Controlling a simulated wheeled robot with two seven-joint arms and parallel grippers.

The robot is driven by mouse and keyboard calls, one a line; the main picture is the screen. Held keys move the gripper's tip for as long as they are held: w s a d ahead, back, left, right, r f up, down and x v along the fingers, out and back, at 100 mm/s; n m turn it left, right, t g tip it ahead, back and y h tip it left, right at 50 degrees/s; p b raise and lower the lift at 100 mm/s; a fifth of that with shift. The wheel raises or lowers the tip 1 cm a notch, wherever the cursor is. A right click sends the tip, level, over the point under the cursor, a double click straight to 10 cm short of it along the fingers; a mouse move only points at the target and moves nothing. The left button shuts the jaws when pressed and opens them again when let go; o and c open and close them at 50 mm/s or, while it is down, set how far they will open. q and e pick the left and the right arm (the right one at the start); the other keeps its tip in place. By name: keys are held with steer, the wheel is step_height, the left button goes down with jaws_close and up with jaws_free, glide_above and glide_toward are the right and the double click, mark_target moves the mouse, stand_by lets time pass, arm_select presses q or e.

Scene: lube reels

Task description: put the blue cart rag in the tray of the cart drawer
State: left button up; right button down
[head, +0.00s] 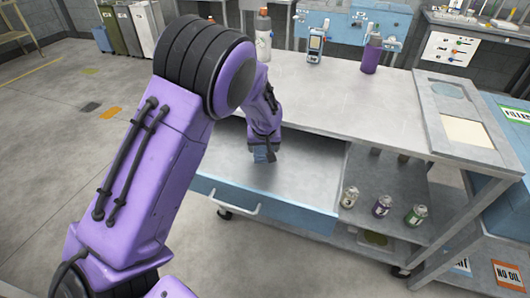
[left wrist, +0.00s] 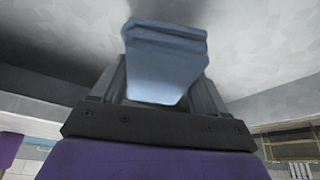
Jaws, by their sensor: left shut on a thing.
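The blue cart rag (left wrist: 165,62) is a folded light-blue cloth between the fingers of my left gripper (left wrist: 165,90) in the left wrist view. In the head view my left gripper (head: 262,153) points down into the open cart drawer, shut on the rag, of which a small blue bit (head: 260,156) shows below the fingers. The drawer (head: 310,170) is pulled out, with a grey tray inside and a blue front with a pale handle. The tray looks empty around the gripper. Whether the rag touches the tray floor I cannot tell. My right gripper is not in view.
The cart's grey top (head: 340,95) overhangs the drawer's back. Several cans, one green (head: 416,215), stand on the lower shelf.

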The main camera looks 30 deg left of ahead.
mark_target(263, 153)
arm_select(q)
steer(key=x, duration=0.4)
steer(key=shift+s+f+p, duration=0.1)
steer(key=shift+f+p, duration=0.25)
steer(key=shift+f, duration=0.25)
steer(key=o, duration=1)
steer(key=shift+f, duration=0.1)
steer(key=shift+o, duration=0.2)
steer(key=v, duration=1.2)
